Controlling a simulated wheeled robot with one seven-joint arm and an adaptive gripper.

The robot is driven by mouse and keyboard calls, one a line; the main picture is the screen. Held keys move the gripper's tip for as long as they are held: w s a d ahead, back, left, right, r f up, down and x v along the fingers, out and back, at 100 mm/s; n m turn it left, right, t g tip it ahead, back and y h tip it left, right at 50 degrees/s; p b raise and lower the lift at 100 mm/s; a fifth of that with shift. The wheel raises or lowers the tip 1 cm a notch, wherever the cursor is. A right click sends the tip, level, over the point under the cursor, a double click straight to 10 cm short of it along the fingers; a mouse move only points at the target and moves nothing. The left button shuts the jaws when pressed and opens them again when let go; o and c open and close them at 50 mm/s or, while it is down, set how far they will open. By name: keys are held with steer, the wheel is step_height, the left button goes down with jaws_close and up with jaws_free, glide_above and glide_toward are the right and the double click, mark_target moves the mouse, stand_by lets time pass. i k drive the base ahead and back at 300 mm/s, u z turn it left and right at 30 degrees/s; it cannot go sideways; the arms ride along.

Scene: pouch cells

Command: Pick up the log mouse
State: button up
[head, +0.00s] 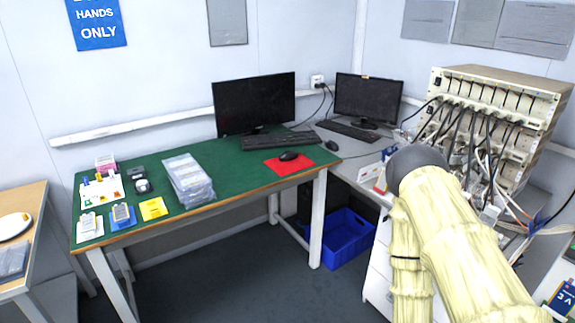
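Two dark computer mice are in the head view, and I cannot tell which one is the log mouse. One black mouse (289,156) lies on a red mouse mat (277,167) near the right end of the green-topped table. Another dark mouse (332,145) lies on the grey bench to its right, below the second keyboard. My arm, in a cream cover with a grey joint, fills the lower right, to the right of both mice. My gripper is not in view.
The green table (225,165) holds a monitor (254,103), a keyboard (262,142), a stack of clear packs (188,180) and small items at left. A blue crate (345,238) sits below. A cabled rack (495,110) stands right. Floor in front is clear.

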mark_target(291, 156)
steer(key=u, duration=0.6)
steer(key=i, duration=0.7)
steer(key=u, duration=0.55)
steer(key=i, duration=0.95)
steer(key=z, duration=0.35)
